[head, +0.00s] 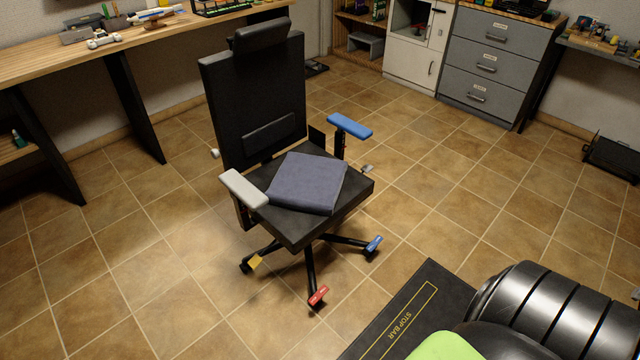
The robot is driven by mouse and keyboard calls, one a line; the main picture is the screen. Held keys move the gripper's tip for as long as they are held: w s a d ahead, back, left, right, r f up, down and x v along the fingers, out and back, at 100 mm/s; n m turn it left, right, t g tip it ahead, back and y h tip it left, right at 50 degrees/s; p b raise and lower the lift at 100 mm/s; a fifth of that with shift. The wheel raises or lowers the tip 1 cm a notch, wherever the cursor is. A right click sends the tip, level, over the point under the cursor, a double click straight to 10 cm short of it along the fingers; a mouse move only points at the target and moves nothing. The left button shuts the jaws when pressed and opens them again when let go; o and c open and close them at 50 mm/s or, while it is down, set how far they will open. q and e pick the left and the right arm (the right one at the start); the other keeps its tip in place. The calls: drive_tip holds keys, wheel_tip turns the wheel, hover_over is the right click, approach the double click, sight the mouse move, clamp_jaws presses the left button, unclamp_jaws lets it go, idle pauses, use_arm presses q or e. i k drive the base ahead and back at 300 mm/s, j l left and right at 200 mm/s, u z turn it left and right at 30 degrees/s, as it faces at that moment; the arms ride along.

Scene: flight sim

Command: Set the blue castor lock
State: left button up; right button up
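The blue castor lock (374,244) is a small blue pedal on a castor at the right front of the black office chair's (255,95) star base. A red castor lock (318,295) sits on the front castor and a yellow one (255,262) on the left castor. The small size of the blue pedal hides whether it is up or down. Part of my own arm shows at the lower right, dark and ribbed with a green patch. Neither gripper shows in the head view.
A black mat (393,322) marked "STOP BAR" lies in front of the chair. A wooden workbench (60,52) runs along the left, and grey drawers (490,62) stand at the back right. Tiled floor (490,200) is clear right of the chair. A grey-blue cushion (308,182) lies on the seat.

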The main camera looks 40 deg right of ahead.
sight(377, 240)
drive_tip(key=l+u, duration=0.25)
drive_tip(key=l, duration=0.25)
drive_tip(key=l+u, duration=0.25)
drive_tip(key=l, duration=0.25)
drive_tip(key=l+u, duration=0.25)
drive_tip(key=l, duration=0.25)
drive_tip(key=k+l+u, duration=0.1)
drive_tip(key=l+u, duration=0.15)
drive_tip(key=l, duration=0.25)
drive_tip(key=k+l+u, duration=0.1)
drive_tip(key=l+u, duration=0.15)
drive_tip(key=l, duration=0.25)
